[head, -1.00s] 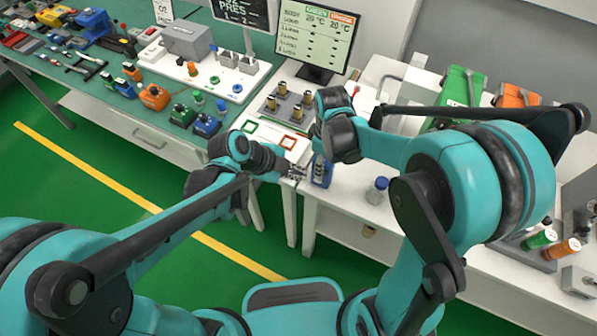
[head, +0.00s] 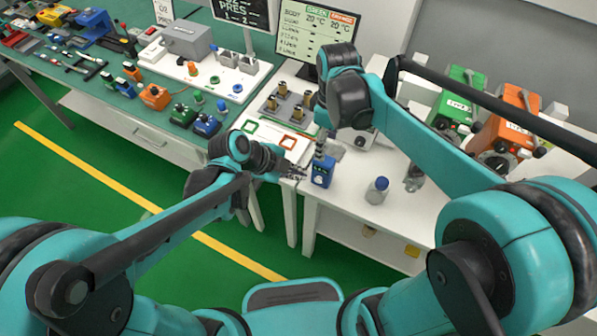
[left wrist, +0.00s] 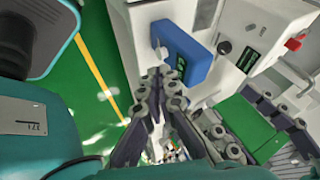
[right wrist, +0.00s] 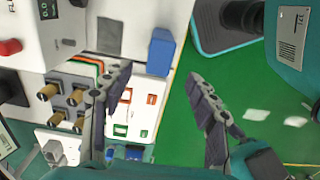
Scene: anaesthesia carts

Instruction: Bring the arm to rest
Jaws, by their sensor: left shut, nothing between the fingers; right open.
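My left gripper (head: 292,172) is low at the front edge of the white table. Its fingers are together and empty in the left wrist view (left wrist: 165,82). My right gripper is open in the right wrist view (right wrist: 160,75), its fingers wide apart with nothing held. In the head view the dark wrist of my right arm hangs over the table and largely hides its fingers. A small blue unit (head: 323,172) stands on the table just right of my left gripper. It also shows in the left wrist view (left wrist: 182,52) and between the right fingers (right wrist: 161,52).
A white board with green and red squares (head: 268,139) and a plate with brass posts (head: 286,107) lie behind. A blue-capped bottle (head: 377,190), a green device (head: 455,100) and an orange device (head: 508,125) stand to the right. Open green floor lies in front.

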